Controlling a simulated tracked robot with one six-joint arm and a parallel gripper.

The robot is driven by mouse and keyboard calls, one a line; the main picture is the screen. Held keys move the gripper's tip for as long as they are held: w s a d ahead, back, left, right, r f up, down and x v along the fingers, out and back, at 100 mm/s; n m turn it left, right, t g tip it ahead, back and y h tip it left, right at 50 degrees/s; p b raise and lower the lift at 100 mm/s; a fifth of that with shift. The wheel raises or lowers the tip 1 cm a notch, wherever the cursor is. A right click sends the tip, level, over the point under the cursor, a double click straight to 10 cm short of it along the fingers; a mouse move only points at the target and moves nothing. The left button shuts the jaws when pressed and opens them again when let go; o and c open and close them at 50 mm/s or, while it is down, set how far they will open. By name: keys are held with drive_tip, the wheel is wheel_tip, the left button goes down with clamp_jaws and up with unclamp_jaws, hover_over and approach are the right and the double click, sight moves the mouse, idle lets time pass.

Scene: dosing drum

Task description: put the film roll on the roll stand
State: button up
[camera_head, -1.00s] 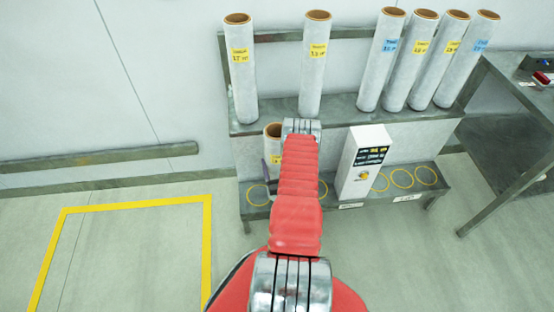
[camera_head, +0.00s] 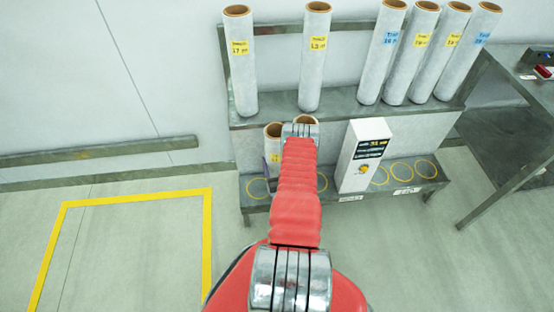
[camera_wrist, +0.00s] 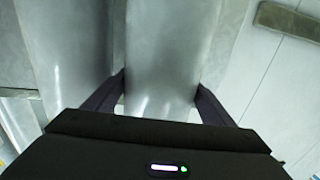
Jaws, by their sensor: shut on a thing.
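My gripper (camera_wrist: 160,84) is shut on a pale film roll (camera_wrist: 168,45), with one dark finger on each side of it in the wrist view. In the head view the brown-rimmed top of this roll (camera_head: 305,119) shows just behind my wrist; my arm hides its lower part and most of the gripper. A second roll (camera_head: 273,143) with a yellow label stands just left of it, and also shows in the wrist view (camera_wrist: 68,45). A grey two-level stand (camera_head: 285,118) holds several upright rolls above. I cannot tell whether the held roll touches the lower shelf.
A white box with a dark display (camera_head: 362,155) stands on the lower shelf, right of my arm. Yellow rings (camera_head: 402,172) mark bare spots right of it. A dark table (camera_head: 500,120) stands at right. The yellow-outlined floor area (camera_head: 130,198) at left is clear.

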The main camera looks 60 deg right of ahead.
drive_tip(key=o, duration=1.8)
drive_tip(key=shift+f, duration=0.1)
drive_tip(key=v, duration=1.2)
